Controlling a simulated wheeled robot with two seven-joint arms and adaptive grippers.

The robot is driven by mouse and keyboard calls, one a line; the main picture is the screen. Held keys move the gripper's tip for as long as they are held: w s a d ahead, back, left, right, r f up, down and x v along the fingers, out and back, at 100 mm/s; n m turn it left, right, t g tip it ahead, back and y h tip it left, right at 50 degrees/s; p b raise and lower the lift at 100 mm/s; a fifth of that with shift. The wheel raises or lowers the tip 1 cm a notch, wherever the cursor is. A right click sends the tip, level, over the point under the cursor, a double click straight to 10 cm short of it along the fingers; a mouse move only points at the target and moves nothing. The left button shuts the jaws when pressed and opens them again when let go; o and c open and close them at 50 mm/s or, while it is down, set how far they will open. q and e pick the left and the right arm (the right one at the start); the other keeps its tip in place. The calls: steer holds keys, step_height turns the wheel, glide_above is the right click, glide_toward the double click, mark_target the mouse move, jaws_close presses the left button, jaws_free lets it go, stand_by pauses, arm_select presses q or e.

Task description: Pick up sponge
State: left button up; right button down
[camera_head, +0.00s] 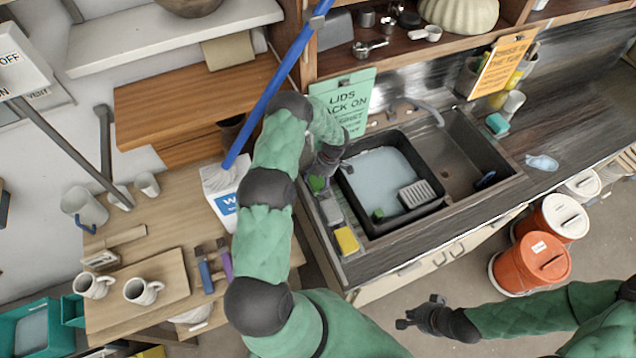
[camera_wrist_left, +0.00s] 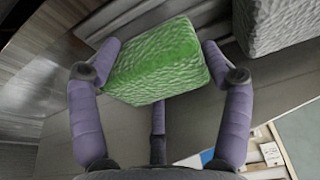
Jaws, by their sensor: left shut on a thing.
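A green sponge (camera_wrist_left: 155,62) with a rough surface sits between the fingers of my left gripper (camera_wrist_left: 160,65) in the left wrist view. The left gripper (camera_head: 322,172) is shut on it. In the head view it is at the left end of the sink counter, where a small part of the green sponge (camera_head: 317,184) shows below the fingers. I cannot tell whether the sponge touches the counter. My right gripper (camera_head: 419,311) is in front of the counter over the floor, empty, with its fingers apart.
A grey block (camera_head: 331,210) and a yellow sponge (camera_head: 346,240) lie close by on the counter. The dark basin (camera_head: 435,205) of water is just right. A green sign (camera_head: 345,100) stands behind. Mugs (camera_head: 143,291) stand on the left table; orange buckets (camera_head: 535,262) stand at right.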

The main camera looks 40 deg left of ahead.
arm_select(q)
steer(key=d+r, duration=0.1)
steer(key=r, duration=0.1)
steer(key=d+r, duration=0.1)
steer(key=r, duration=0.1)
steer(key=d+r+b, duration=0.1)
steer(key=d+r, duration=0.1)
steer(key=r, duration=0.1)
steer(key=shift+s+d, duration=0.1)
steer(key=shift+s, duration=0.1)
steer(key=d+r, duration=0.1)
steer(key=d, duration=0.2)
steer(key=s+d+r+b, duration=0.1)
steer(key=d+r, duration=0.1)
steer(key=d, duration=0.1)
steer(key=d+r, duration=0.2)
steer(key=d, duration=0.1)
steer(key=shift+s+d, duration=0.15)
steer(key=shift+d, duration=0.25)
steer(key=shift+o, duration=0.8)
steer(key=c, duration=0.4)
steer(key=shift+o, duration=0.2)
